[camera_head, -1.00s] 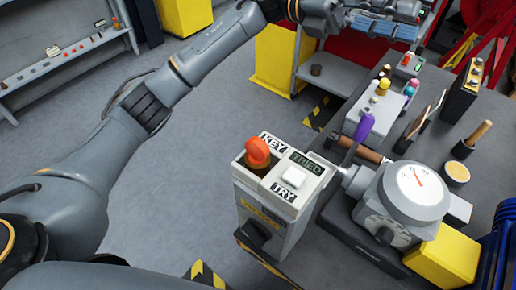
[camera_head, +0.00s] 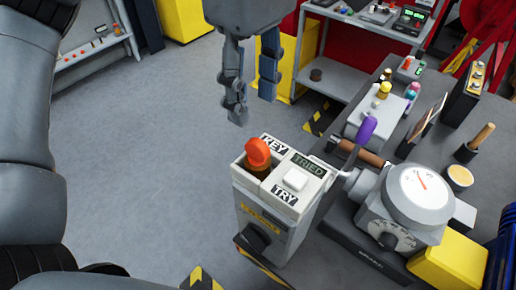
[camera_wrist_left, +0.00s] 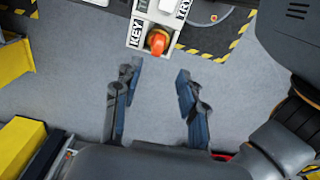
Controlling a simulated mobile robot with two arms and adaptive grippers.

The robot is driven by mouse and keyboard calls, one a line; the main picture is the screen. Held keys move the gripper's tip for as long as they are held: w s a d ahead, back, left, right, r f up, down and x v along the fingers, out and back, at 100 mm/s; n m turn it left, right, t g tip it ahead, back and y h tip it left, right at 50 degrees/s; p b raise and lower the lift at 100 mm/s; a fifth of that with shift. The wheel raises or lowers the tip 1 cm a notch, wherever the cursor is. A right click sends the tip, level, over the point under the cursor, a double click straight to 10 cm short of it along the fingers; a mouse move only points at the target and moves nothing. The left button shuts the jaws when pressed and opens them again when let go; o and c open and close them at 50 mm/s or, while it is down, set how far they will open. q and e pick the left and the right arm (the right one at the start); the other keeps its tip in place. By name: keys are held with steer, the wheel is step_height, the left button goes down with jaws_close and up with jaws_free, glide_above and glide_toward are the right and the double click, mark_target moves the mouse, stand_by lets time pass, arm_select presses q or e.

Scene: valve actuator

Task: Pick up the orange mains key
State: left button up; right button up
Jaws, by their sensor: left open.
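The orange mains key (camera_head: 258,153) stands upright in the KEY slot of a grey box (camera_head: 272,215) with KEY, TRIED and TRY labels. In the left wrist view the key (camera_wrist_left: 157,41) is at the top, beyond the fingertips. My left gripper (camera_head: 254,108) is open and empty, pointing down, above and behind the box in the head view. It also shows open in the left wrist view (camera_wrist_left: 158,75), its fingers apart with grey floor between them. The key is not between the fingers. My right gripper is not in view.
A valve actuator with a round dial (camera_head: 418,193) stands right of the box, with a purple-handled lever (camera_head: 366,131) close beside it. A yellow block (camera_head: 448,262) is at the front right. Open floor lies left of the box.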

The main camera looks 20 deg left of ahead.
mark_target(257, 141)
arm_select(q)
step_height(257, 141, down, 4)
steer(key=shift+f, duration=0.1)
steer(key=shift+f+p, duration=0.25)
steer(key=shift+p, duration=0.2)
step_height(257, 141, down, 5)
steer(key=shift+w+d+r+p, duration=0.1)
steer(key=shift+w+d+p, duration=0.05)
steer(key=shift+p, duration=0.65)
jaws_close()
